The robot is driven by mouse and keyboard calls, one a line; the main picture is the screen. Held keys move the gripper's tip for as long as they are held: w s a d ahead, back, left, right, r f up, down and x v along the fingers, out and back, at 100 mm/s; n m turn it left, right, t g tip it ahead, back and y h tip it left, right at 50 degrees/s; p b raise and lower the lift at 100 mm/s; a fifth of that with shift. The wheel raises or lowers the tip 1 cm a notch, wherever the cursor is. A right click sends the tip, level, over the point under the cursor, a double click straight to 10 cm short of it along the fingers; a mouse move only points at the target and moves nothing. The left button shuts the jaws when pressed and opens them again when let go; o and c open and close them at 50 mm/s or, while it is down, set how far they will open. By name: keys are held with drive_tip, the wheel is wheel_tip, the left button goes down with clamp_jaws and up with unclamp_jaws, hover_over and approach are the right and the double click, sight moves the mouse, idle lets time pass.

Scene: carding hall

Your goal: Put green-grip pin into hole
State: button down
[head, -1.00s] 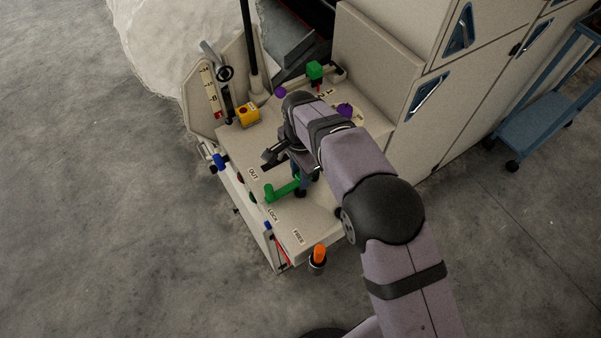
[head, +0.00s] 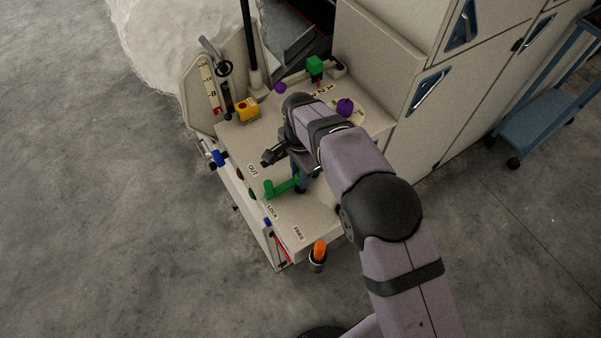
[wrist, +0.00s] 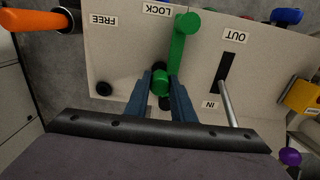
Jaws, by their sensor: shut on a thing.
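My gripper (wrist: 161,87) is shut on a green, rounded grip (wrist: 161,82), which sits between its blue fingertips. A dark part shows just beneath it. A green bar (wrist: 177,45) with a knobbed end runs from beside the grip towards the LOCK label; I cannot tell whether bar and grip are one piece. In the head view the green bar (head: 283,187) lies over the cream panel, left of my gripper (head: 299,178). A round black hole (wrist: 103,88) is in the panel below the FREE label, left of the fingers. The pin's lower end is hidden.
A slot (wrist: 226,72) marked OUT and IN, with a metal rod, lies right of the fingers. An orange grip (head: 319,249) stands in a dark holder at the panel's front corner. A yellow box (head: 246,111), purple knob (head: 345,107) and green block (head: 315,67) stand farther back.

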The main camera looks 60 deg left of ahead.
drive_tip(key=c, duration=1.4)
unclamp_jaws()
drive_tip(key=shift+c, duration=0.2)
drive_tip(key=shift+r, duration=0.1)
drive_tip(key=shift+r+b, duration=1.4)
drive_tip(key=shift+r, duration=2.15)
drive_tip(key=w+d+r, duration=0.2)
drive_tip(key=w+d, duration=0.8)
drive_tip(key=d, duration=0.3)
drive_tip(key=w+d+r, duration=0.1)
drive_tip(key=w+d, duration=0.9)
drive_tip(key=d, duration=0.3)
drive_tip(key=s+d, duration=0.2)
drive_tip(key=d, duration=1.4)
drive_tip(key=s+d+f, duration=0.2)
drive_tip(key=s+d, duration=0.7)
drive_tip(key=d, duration=0.3)
drive_tip(key=shift+f, duration=0.4)
